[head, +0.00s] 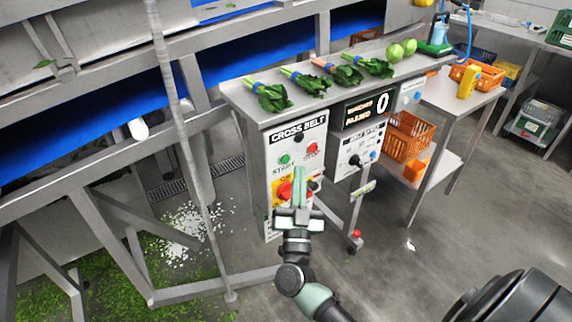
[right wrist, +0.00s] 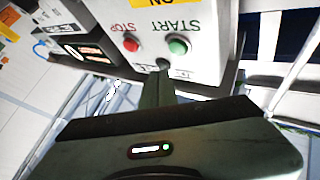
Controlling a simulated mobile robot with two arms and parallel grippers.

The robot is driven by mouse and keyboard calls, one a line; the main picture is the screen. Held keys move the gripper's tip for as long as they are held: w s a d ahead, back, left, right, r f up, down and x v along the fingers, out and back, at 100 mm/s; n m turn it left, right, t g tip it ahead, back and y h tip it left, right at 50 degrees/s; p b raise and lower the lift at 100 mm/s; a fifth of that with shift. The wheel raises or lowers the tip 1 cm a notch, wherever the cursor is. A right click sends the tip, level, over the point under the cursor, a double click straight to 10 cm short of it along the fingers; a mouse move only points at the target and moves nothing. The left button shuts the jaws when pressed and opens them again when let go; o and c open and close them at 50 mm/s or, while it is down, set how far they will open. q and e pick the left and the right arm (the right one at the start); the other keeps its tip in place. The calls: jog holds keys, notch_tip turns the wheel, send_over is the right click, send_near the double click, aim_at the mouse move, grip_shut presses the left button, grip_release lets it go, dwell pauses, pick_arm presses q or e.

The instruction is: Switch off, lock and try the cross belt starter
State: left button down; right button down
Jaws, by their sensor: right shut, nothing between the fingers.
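The cross belt starter (head: 276,148) is a white box with a CROSS BELT label under the steel bench. It has a green START button (head: 284,159) and a red STOP button (head: 312,147). Lower down is a red rotary switch (head: 285,190) on a yellow plate, partly hidden by my right gripper (head: 299,170). That gripper is shut and empty, its fingers in front of the box. In the right wrist view the box is upside down, with START (right wrist: 178,45), STOP (right wrist: 131,44) and a dark round fitting (right wrist: 163,64) at the fingertips. Contact cannot be told. My left gripper is out of view.
Greens bunches (head: 273,97) lie on the bench above the starter. A slanting steel post (head: 175,110) and conveyor frame stand left. Orange crates (head: 409,136) are at right; the floor in front is open.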

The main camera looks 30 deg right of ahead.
aim_at(285, 159)
jog(key=shift+w+a, duration=0.1)
jog(key=shift+w, duration=1)
jog(key=shift+w, duration=0.15)
dwell(1.2)
jog(key=shift+w, duration=0.3)
jog(key=shift+w+r, duration=0.1)
jog(key=shift+w, duration=0.3)
dwell(0.6)
jog(key=shift+s, duration=0.15)
jog(key=shift+s+p, duration=0.45)
jog(key=shift+s, duration=0.25)
